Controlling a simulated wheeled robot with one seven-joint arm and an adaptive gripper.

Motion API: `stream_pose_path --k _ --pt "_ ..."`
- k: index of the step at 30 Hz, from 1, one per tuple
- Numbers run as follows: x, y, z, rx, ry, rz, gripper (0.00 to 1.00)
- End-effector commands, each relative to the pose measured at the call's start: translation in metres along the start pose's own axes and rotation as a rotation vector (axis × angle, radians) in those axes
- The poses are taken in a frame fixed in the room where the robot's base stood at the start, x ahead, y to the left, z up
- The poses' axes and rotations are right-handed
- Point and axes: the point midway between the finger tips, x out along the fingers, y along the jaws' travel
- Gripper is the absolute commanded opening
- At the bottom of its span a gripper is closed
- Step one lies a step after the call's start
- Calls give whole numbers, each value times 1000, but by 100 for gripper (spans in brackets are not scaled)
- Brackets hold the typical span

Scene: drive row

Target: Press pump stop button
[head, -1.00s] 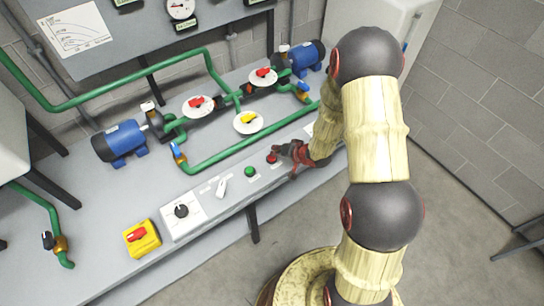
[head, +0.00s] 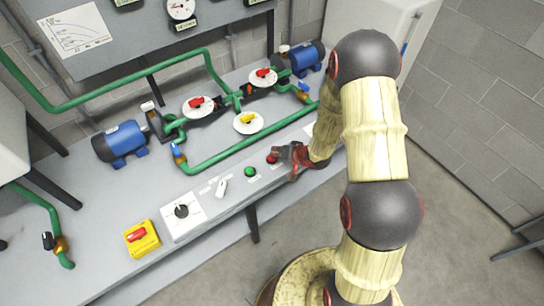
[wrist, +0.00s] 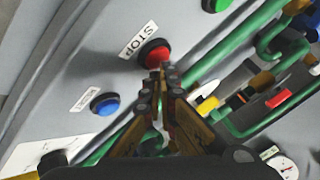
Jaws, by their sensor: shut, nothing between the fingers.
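The red stop button (head: 271,159) sits on the grey sloping front panel of the bench, to the right of a green button. In the wrist view the red button (wrist: 154,52) is beside a white label reading STOP (wrist: 138,40). My gripper (head: 281,154) is shut and empty, just right of the button in the head view. In the wrist view the closed fingertips (wrist: 163,70) overlap the button's lower right edge. I cannot tell whether they touch it or whether it is pressed in.
A blue button (wrist: 104,103) is near my gripper. Green pipes (head: 233,151) run behind the panel.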

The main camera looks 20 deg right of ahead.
Motion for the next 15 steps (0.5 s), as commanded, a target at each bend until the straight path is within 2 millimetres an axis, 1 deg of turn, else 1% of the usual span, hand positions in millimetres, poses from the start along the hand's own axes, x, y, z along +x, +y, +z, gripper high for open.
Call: stream_pose_path --k 5,15 --pt "-6 -4 -4 0 0 0 0" --pt "-6 -4 -4 0 0 0 0"
